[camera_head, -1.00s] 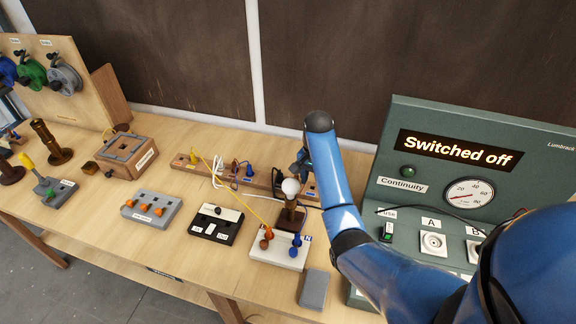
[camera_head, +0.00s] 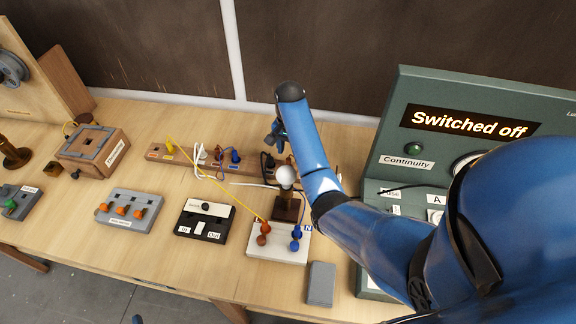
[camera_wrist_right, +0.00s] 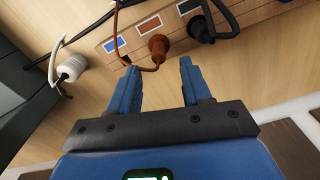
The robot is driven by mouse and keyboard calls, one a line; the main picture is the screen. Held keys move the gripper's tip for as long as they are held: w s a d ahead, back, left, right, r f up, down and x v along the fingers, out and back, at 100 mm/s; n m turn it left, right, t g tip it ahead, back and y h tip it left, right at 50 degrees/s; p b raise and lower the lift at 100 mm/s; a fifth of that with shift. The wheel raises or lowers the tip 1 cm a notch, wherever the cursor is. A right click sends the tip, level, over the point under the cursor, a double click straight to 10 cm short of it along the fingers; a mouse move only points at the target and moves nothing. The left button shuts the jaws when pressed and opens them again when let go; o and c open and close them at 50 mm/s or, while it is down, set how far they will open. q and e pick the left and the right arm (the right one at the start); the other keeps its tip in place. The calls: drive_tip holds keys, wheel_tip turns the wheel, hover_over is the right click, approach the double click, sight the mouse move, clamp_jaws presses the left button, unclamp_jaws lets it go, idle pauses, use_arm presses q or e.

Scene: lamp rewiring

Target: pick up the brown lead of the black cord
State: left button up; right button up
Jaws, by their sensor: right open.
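In the right wrist view, a brown plug (camera_wrist_right: 158,46) sits at the wooden terminal strip (camera_wrist_right: 180,22). A thin brown lead (camera_wrist_right: 119,40) hangs from the top edge and curves round to this plug. My right gripper (camera_wrist_right: 158,72) is open and empty, its fingertips on either side just short of the plug. The lead's bend lies close to the left fingertip; I cannot tell if they touch. In the head view my right gripper (camera_head: 274,138) is over the right part of the strip (camera_head: 160,156), small and partly hidden by its arm. My left gripper is not clearly seen.
A black plug (camera_wrist_right: 203,28) with a thick black cable stands right beside the brown one. A white cylinder (camera_wrist_right: 72,67) on a black cord is at left. In the head view, a bulb (camera_head: 285,176) stands near my right arm, and the green panel (camera_head: 385,150) is at right.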

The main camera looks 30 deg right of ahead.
sight(289, 160)
drive_tip(key=shift+w+f, duration=0.15)
drive_tip(key=shift+f, duration=0.15)
drive_tip(key=f, duration=0.1)
drive_tip(key=f+p, duration=0.1)
drive_tip(key=s+f, duration=0.1)
drive_tip(key=f, duration=0.1)
drive_tip(key=shift+a+p, duration=0.25)
drive_tip(key=shift+p, duration=0.15)
drive_tip(key=shift+w+f, duration=0.15)
drive_tip(key=shift+f, duration=0.35)
drive_tip(key=shift+r, duration=0.1)
drive_tip(key=c, duration=0.8)
drive_tip(key=shift+c, duration=0.2)
drive_tip(key=shift+r, duration=0.1)
